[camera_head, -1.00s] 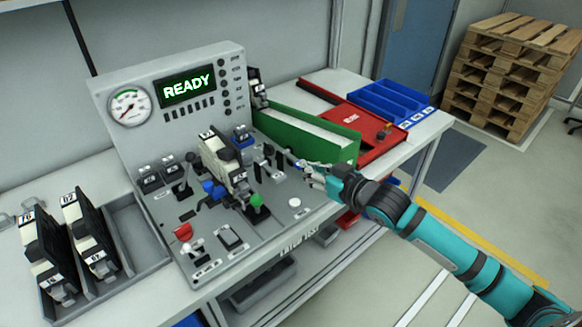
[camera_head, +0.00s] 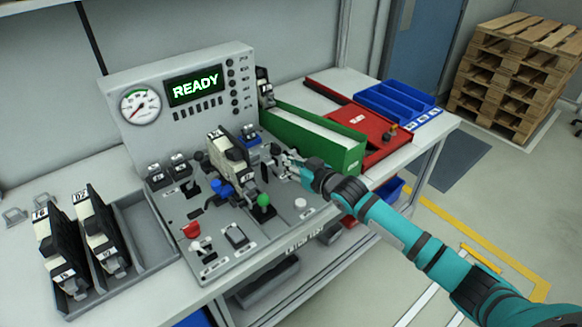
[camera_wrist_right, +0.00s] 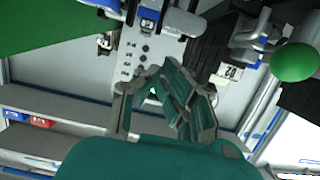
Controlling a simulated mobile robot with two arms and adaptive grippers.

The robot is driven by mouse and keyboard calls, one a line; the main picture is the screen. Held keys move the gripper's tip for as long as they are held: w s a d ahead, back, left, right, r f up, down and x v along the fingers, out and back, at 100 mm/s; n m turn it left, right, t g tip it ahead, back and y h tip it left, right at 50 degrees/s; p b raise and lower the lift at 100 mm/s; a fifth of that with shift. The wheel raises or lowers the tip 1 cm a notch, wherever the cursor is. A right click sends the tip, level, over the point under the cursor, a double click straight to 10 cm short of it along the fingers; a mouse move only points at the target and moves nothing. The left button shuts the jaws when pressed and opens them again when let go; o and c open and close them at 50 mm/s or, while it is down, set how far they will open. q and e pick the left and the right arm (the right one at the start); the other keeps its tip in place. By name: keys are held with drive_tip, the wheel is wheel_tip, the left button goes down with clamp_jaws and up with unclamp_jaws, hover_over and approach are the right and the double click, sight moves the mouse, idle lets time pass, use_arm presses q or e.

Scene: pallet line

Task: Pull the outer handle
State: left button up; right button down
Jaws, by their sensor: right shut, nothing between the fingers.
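The test console (camera_head: 262,240) stands on the bench with its screen reading READY. A black handle (camera_head: 271,150) stands on the deck right of the clamped unit (camera_head: 228,152), close to my gripper's tips. Which handle is the outer one I cannot tell for sure. My right gripper (camera_head: 285,161) is shut and empty, low over the deck's right side. Whether it touches the handle is unclear. In the right wrist view its fingers (camera_wrist_right: 158,92) point at the deck, and the green knob (camera_wrist_right: 293,62) shows at the right. My left gripper is not in view.
A green box (camera_head: 312,135) stands just behind my right gripper, with a red tray (camera_head: 378,132) and blue bins (camera_head: 395,100) beyond. The green-knobbed lever (camera_head: 263,200) and blue knob (camera_head: 222,187) stand nearer the front. A grey tray (camera_head: 150,235) holds black-and-white units at left.

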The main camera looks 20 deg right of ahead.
wheel_tip(320, 180, down, 2)
drive_tip(key=shift+f, duration=0.1)
idle(0.4)
drive_tip(key=f+b, duration=0.1)
drive_tip(key=f, duration=0.1)
drive_tip(key=s+f+b, duration=0.1)
drive_tip(key=f, duration=0.2)
drive_tip(key=shift+d, duration=0.2)
drive_tip(key=shift+s, duration=0.1)
